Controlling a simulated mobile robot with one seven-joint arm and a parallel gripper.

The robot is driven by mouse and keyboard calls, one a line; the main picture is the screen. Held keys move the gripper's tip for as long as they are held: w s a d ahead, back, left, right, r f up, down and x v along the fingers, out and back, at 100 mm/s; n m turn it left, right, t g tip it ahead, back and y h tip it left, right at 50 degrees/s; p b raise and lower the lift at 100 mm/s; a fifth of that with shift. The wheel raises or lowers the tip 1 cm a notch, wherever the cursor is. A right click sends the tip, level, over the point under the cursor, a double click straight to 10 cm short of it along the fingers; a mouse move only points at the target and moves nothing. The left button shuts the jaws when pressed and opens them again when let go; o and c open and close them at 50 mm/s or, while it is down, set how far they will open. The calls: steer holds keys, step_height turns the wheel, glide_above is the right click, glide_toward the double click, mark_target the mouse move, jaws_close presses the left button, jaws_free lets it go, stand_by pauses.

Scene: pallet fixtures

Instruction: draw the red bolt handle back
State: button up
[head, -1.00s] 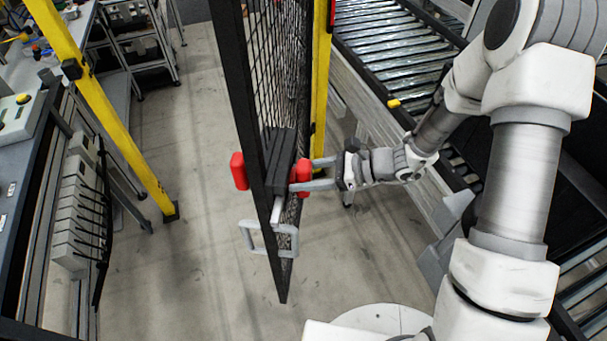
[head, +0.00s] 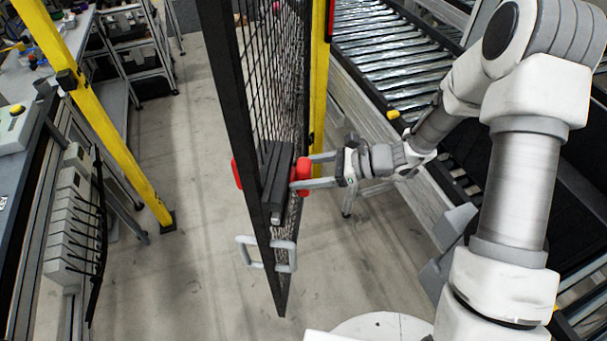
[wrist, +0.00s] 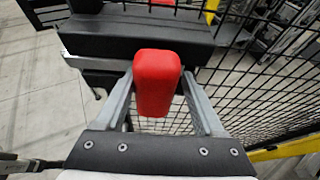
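The red bolt handle (head: 303,174) sits on the right side of the black mesh gate, beside the black bolt housing (head: 277,180). In the wrist view the red handle (wrist: 156,84) stands between the two grey fingers, whose tips lie against its sides. My gripper (head: 318,171) reaches it from the right and is shut on it. Only a short end of the silver bolt (head: 275,218) shows below the housing. A second red part (head: 236,173) on the gate's left side is mostly hidden by the frame.
The mesh gate (head: 283,85) has a grey pull handle (head: 268,254) low on its frame. A yellow post (head: 319,90) stands behind it and another (head: 105,120) at the left. A roller conveyor (head: 385,55) lies right. The floor (head: 190,260) left of the gate is clear.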

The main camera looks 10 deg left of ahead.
steer(key=shift+o, duration=1.1)
steer(key=shift+w, duration=0.1)
steer(key=b+v, duration=0.2)
steer(key=v, duration=1.5)
steer(key=shift+d, duration=0.3)
steer(key=s+d+r+n+t+h, duration=0.2)
steer(key=s+r+n+h, duration=0.2)
steer(key=s+n, duration=0.1)
steer(key=s+d+r+n+t+h, duration=0.2)
steer(key=s+d+r+n+h, duration=0.1)
steer(key=s+r+n+h, duration=0.2)
steer(key=s+d+r+n+t+h, duration=0.2)
steer(key=s+r+n+h, duration=0.2)
steer(key=s+n, duration=0.3)
steer(key=shift+s+d+r+b, duration=0.2)
steer(key=shift+s+r+b, duration=0.1)
steer(key=shift+r, duration=0.1)
